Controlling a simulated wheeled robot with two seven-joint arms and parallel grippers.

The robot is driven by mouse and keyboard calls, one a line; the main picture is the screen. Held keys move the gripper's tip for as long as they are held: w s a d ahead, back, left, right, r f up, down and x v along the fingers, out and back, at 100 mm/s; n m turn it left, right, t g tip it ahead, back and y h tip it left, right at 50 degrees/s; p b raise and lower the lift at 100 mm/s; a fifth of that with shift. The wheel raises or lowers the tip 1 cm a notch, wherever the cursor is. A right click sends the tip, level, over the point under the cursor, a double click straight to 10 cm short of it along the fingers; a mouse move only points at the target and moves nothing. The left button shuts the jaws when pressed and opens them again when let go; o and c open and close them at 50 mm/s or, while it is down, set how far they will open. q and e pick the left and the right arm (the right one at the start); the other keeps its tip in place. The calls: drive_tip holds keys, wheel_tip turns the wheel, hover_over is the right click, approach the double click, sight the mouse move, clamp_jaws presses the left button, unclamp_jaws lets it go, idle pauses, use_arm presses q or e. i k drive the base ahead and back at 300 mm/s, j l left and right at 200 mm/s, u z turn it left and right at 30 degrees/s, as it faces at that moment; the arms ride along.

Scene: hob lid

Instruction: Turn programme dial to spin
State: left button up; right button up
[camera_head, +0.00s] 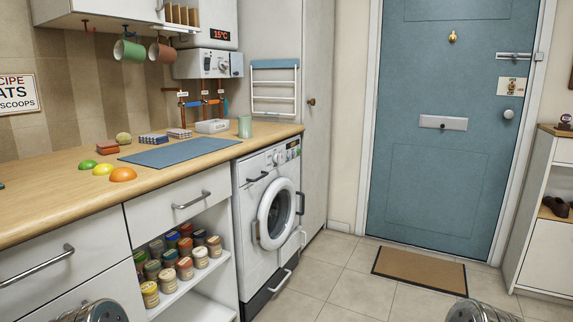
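The white washing machine (246,222) stands under the right end of the worktop, with its round door closed. A pale round programme dial (277,158) sits on the control panel along its top front edge. The dial is small here, and I cannot read its markings or tell where it points. Dark display or button details show to the right of it. Neither gripper is visible. Only rounded metallic parts of my arms show at the bottom edge, left and right of centre, well short of the machine.
An open shelf (190,285) of jars stands left of the machine. A boiler (208,64) hangs above. Tiled floor before the machine is clear; a doormat (420,269) lies by the blue door (440,165).

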sight(278, 159)
drive_tip(key=i+l+u, duration=0.15)
drive_tip(key=u, duration=0.4)
drive_tip(key=i+l+u, duration=0.2)
drive_tip(key=l, duration=0.15)
drive_tip(key=i+l+u, duration=0.15)
drive_tip(key=l, duration=0.2)
drive_tip(key=l+u, duration=0.2)
drive_tip(key=l, duration=0.15)
drive_tip(key=i+l+u, duration=0.2)
drive_tip(key=l, duration=0.25)
drive_tip(key=k+j, duration=0.05)
drive_tip(key=k, duration=0.05)
